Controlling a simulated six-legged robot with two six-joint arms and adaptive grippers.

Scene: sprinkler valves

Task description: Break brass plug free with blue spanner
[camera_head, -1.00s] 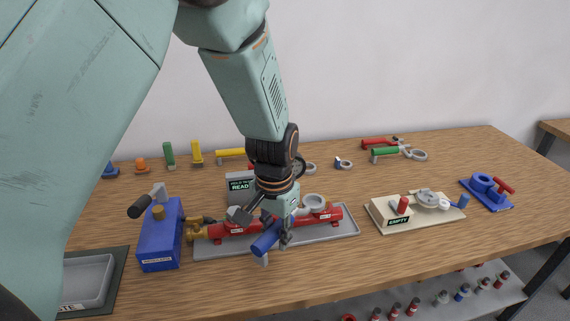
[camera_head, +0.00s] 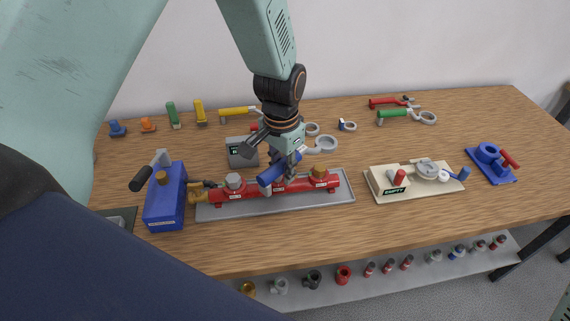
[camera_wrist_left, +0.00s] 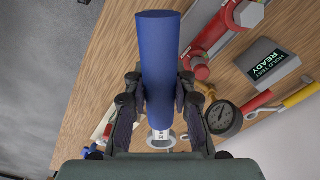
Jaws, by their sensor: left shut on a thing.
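My left gripper (camera_head: 277,165) is shut on the blue handle of the spanner (camera_head: 272,181); the handle also fills the middle of the wrist view (camera_wrist_left: 158,65). The gripper hides the manifold's middle. My right gripper is not in view.
The manifold lies on a grey tray (camera_head: 340,203). A blue pump box (camera_head: 165,203) stands left. A cream "EMPTY" fixture (camera_head: 388,187) stands right. A grey test box (camera_head: 241,152) and several spanners lie behind. Bare wood is free at the front.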

